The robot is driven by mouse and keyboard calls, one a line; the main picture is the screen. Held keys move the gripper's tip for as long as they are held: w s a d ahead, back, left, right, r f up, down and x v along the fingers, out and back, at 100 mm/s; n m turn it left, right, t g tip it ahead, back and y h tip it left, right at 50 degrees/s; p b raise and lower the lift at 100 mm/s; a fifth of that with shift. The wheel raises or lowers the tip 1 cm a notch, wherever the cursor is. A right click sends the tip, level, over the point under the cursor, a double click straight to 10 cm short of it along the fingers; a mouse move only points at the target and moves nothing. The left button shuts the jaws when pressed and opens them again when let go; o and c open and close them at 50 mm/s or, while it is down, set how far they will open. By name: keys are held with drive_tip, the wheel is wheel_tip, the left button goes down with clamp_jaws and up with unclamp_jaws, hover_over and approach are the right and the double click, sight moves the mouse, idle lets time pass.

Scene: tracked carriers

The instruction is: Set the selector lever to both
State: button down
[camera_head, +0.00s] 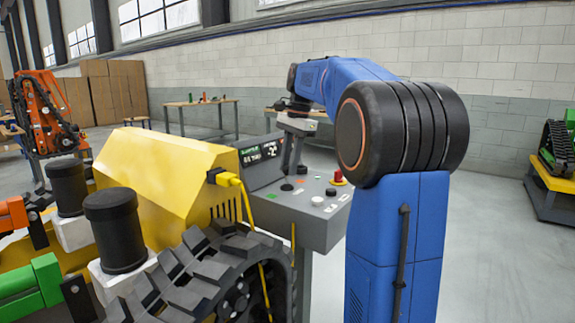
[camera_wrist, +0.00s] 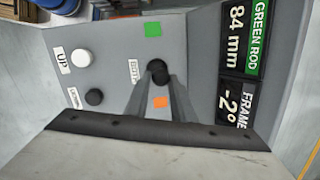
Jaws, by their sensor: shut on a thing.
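The console (camera_head: 315,225) stands behind the yellow machine. Its black selector lever (camera_wrist: 157,68) shows in the wrist view between a green square (camera_wrist: 152,29) and an orange square (camera_wrist: 160,102). A white BOTH label (camera_wrist: 134,72) lies just left of the lever. My gripper (camera_wrist: 160,80) is over the panel, shut on the lever's black knob. The fingers partly cover the lever, so its exact pointing direction is hard to tell. In the head view, my gripper (camera_head: 290,165) reaches down to the panel.
A white UP button (camera_wrist: 82,58) and a black button (camera_wrist: 94,97) lie left of the lever. A red button (camera_head: 338,177) stands on the panel. The yellow tracked carrier (camera_head: 165,180) is close at left.

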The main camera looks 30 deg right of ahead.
drive_tip(key=shift+w+d, duration=0.15)
drive_tip(key=c, duration=1.6)
unclamp_jaws()
drive_tip(key=shift+w+f, duration=0.1)
drive_tip(key=shift+f, duration=0.05)
drive_tip(key=shift+o, duration=0.2)
wheel_tip(320, 180, up, 17)
drive_tip(key=s+d, duration=0.1)
drive_tip(key=d, duration=0.1)
drive_tip(key=shift+s+d, duration=0.2)
drive_tip(key=shift+s, duration=0.1)
